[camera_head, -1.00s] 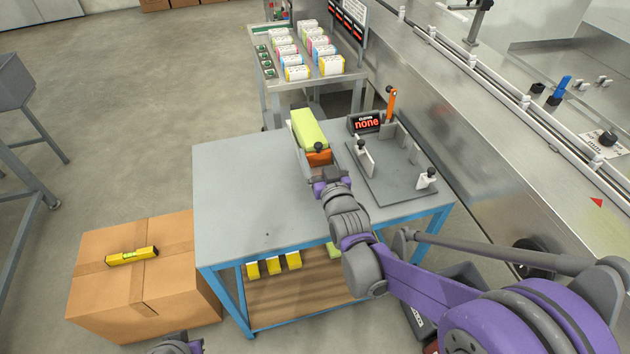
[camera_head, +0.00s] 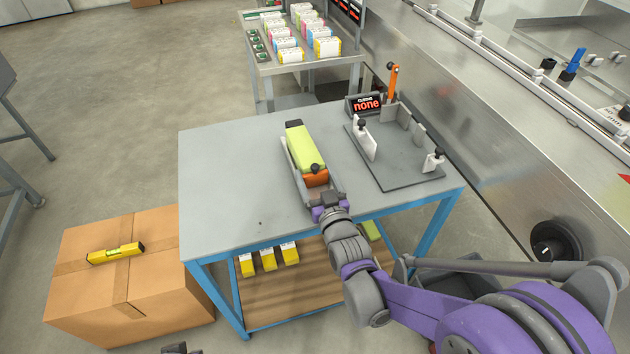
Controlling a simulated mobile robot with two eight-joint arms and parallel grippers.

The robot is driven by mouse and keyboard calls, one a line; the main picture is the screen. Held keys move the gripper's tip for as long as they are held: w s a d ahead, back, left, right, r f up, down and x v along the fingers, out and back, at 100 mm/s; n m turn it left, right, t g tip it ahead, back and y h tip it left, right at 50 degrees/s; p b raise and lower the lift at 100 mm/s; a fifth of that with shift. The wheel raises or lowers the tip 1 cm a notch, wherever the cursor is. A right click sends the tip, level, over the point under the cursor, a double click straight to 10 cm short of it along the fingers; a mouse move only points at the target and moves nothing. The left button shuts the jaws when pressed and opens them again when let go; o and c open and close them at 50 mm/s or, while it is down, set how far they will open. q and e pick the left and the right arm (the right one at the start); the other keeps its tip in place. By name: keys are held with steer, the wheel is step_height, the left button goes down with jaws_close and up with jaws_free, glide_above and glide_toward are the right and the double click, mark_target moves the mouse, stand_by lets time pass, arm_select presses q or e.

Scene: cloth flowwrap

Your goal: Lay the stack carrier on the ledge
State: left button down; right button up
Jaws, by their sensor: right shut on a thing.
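The stack carrier, a narrow grey tray (camera_head: 290,166) with a lime-green block-shaped stack (camera_head: 300,146), an orange end piece (camera_head: 316,179) and a black knob, is over the grey-topped table (camera_head: 225,180). My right gripper (camera_head: 324,205) is shut on its near end. I cannot tell whether the carrier touches the tabletop. A steel machine (camera_head: 480,130) with a long rail along its edge runs at the right; I cannot tell which surface is the ledge. Only a scrap of my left gripper (camera_head: 180,349) shows at the bottom edge, so its jaws are hidden.
A dark fixture plate (camera_head: 400,172) with white posts and a sign reading "none" (camera_head: 366,104) stand right of the carrier. A cardboard box (camera_head: 150,295) bearing a yellow level (camera_head: 116,252) is at left. A cart of wrapped packs (camera_head: 290,67) stands behind. The table's left half is clear.

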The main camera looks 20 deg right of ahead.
steer(key=shift+f, duration=0.75)
steer(key=shift+f, duration=0.1)
steer(key=o, duration=1.4)
steer(key=shift+c, duration=0.2)
steer(key=shift+o, duration=0.8)
